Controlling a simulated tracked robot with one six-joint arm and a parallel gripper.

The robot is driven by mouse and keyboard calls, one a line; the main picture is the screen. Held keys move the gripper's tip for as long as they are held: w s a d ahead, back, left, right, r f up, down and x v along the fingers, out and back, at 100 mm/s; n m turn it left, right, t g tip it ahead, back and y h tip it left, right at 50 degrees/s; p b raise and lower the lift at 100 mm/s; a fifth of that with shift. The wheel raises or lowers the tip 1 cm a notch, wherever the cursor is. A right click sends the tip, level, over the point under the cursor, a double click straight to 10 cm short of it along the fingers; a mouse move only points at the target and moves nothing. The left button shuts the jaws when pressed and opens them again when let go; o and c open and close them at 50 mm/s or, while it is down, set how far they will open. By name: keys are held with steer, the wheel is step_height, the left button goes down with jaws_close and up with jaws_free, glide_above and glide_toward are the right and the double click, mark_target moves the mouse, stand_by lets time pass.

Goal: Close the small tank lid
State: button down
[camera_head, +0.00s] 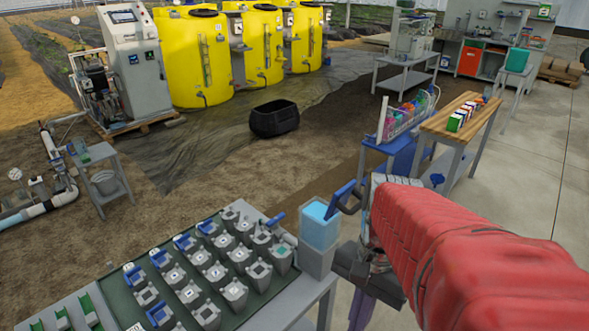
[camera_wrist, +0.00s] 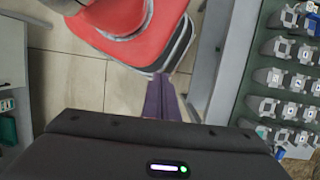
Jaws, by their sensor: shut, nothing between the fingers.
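The small tank (camera_head: 318,258) is a grey box with a light-blue upper part, standing at the right end of the bench. Its blue lid (camera_head: 339,200) stands open, tilted up at the tank's right side, with a dark loop beside it. My gripper (camera_head: 359,318) hangs to the right of and below the lid, apart from it, with purple fingers pointing down. In the wrist view, the purple fingers of my gripper (camera_wrist: 162,82) are together and hold nothing. The tank and lid cannot be made out in the wrist view.
A dark green bench tray (camera_head: 105,262) with several grey and blue-topped units fills the front left. It also shows at the right in the wrist view (camera_wrist: 245,85). A wooden table (camera_head: 440,122) and blue stand (camera_head: 398,148) stand behind my arm. Tiled floor lies below the gripper.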

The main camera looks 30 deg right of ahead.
steer(key=w+d+r+m+t, duration=0.4)
steer(key=d+r+m, duration=0.2)
steer(key=d+m, duration=0.3)
steer(key=w+d+r+m+t, duration=0.5)
steer(key=d+m, duration=0.4)
steer(key=d, duration=0.2)
steer(key=shift+d+r, duration=0.15)
steer(key=shift+r, duration=0.35)
steer(key=w+a+f, duration=0.3)
steer(key=w+f, duration=0.2)
steer(key=w, duration=0.4)
steer(key=shift+w+a+f, duration=0.25)
steer(key=shift+w+f, duration=0.05)
steer(key=shift+f, duration=0.1)
